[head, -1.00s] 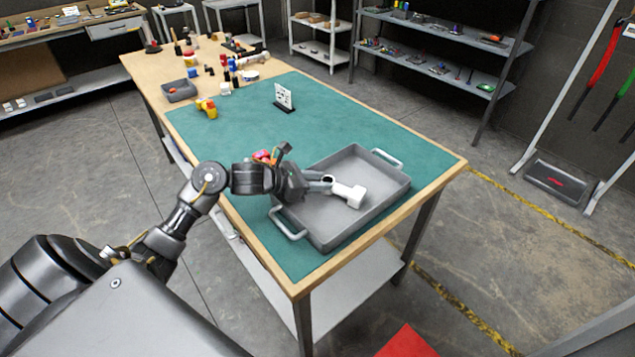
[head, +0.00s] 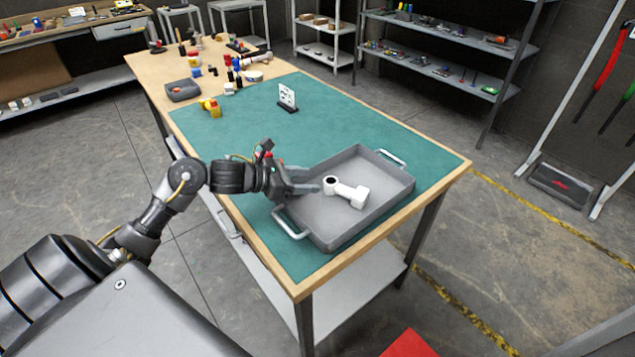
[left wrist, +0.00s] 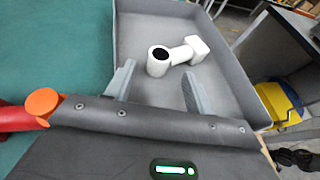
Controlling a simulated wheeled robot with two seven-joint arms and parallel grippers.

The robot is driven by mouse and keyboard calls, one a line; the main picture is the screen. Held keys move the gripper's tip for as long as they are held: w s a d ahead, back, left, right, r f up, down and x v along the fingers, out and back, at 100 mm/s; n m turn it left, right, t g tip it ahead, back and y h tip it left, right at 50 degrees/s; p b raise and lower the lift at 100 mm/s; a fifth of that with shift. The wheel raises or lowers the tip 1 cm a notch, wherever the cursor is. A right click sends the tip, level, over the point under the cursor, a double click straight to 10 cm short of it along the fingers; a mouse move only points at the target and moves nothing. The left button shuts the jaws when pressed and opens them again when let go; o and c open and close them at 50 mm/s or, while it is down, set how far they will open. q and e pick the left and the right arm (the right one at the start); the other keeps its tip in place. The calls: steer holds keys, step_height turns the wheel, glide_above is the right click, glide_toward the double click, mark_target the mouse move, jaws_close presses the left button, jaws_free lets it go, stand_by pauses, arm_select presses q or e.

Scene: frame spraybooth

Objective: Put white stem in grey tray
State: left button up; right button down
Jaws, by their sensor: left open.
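The white stem (head: 347,192) lies in the grey tray (head: 377,214), on its floor near the middle. The left wrist view also shows the white stem (left wrist: 178,55), with its dark round opening toward me, inside the grey tray (left wrist: 150,20). My left gripper (head: 310,182) is open and empty over the tray's left side, a little apart from the stem. Its two fingers (left wrist: 155,85) point toward the stem in the left wrist view. My right gripper is not in view.
The tray has metal handles (head: 291,224) at its ends and stands on a green mat (head: 230,130). A small white sign (head: 287,96) and a yellow object (head: 211,107) stand farther back. The middle of the mat is clear.

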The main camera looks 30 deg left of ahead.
arm_select(q)
steer(key=b+v, duration=0.1)
steer(key=v, duration=0.5)
steer(key=shift+s+a+r, duration=0.2)
steer(key=shift+s+r, duration=0.05)
steer(key=shift+s, duration=0.15)
steer(key=shift+r, duration=0.1)
